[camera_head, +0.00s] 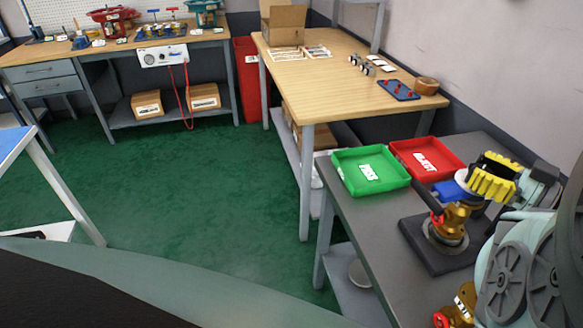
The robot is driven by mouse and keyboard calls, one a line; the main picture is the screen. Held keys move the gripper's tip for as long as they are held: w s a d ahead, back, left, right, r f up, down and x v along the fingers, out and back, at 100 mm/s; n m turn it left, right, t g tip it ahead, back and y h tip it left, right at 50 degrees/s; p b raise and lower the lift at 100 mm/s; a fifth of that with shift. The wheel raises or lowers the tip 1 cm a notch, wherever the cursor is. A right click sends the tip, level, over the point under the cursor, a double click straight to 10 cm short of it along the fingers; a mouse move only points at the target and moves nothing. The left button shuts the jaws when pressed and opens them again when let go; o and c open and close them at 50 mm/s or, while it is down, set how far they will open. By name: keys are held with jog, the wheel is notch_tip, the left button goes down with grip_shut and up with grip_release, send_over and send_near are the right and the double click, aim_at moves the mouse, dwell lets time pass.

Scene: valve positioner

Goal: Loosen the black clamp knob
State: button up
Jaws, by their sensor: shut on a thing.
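A brass valve (451,222) with a red part on its left side stands on a dark base plate (418,240) on the grey bench at the right. A blue block (450,190) sits at its top. My gripper (478,184), with yellow ribbed parts and black parts, reaches in from the right. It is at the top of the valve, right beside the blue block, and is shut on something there. The black clamp knob cannot be made out; the jaws and my wrist cover that spot.
A green PASS tray (343,160) and a red REJECT tray (397,148) stand behind the valve on the grey bench (372,222). Another brass fitting (463,297) shows at the lower right. A wooden table (340,75) stands behind. Green floor is open at the left.

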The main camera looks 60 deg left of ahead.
dwell(0.4)
jog(key=o, duration=1.2)
notch_tip(320, 180, up, 10)
